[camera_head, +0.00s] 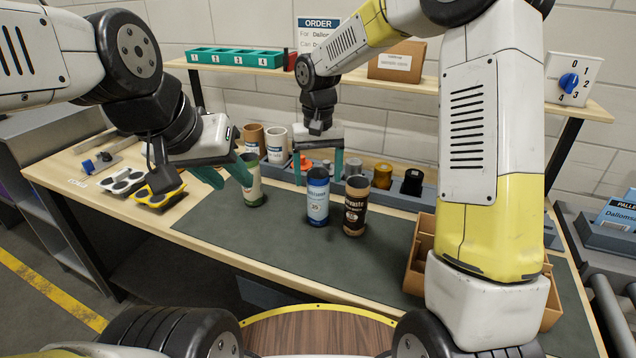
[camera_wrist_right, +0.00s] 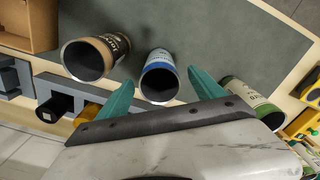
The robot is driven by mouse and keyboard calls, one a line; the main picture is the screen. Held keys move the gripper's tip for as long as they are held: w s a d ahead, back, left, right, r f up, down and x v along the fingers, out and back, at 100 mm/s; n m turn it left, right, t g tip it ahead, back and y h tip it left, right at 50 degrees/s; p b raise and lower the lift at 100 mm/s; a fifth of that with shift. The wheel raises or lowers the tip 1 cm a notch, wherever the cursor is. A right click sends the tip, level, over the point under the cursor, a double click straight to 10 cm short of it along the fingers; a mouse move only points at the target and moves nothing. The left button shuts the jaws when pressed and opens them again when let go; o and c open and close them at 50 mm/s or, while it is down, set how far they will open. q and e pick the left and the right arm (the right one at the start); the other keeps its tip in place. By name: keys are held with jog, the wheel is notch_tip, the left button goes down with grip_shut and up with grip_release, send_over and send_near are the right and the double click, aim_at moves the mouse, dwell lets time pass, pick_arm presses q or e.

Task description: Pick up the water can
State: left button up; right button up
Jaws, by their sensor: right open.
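The blue and white can, which I take to be the water can (camera_head: 317,197), stands upright and open-topped on the dark mat, between a green and white can (camera_head: 252,184) and a dark brown can (camera_head: 355,208). My right gripper (camera_head: 319,168) is open and empty, pointing down just above and behind the blue can. In the right wrist view its fingers (camera_wrist_right: 162,90) lie to either side of the blue can's open mouth (camera_wrist_right: 159,78); contact cannot be told. My left gripper (camera_head: 232,178) looks open, close to the left of the green can.
Behind the cans, a grey rack (camera_head: 400,194) holds several small coloured items. Two plain cans, brown (camera_head: 254,136) and white (camera_head: 276,144), stand at the back. A cardboard box (camera_head: 418,250) is at the right. The mat in front of the cans is clear.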

aim_at(318, 197)
notch_tip(318, 197, down, 8)
jog(key=shift+w+r, duration=0.15)
jog(key=shift+r, duration=0.1)
jog(key=c, duration=1.4)
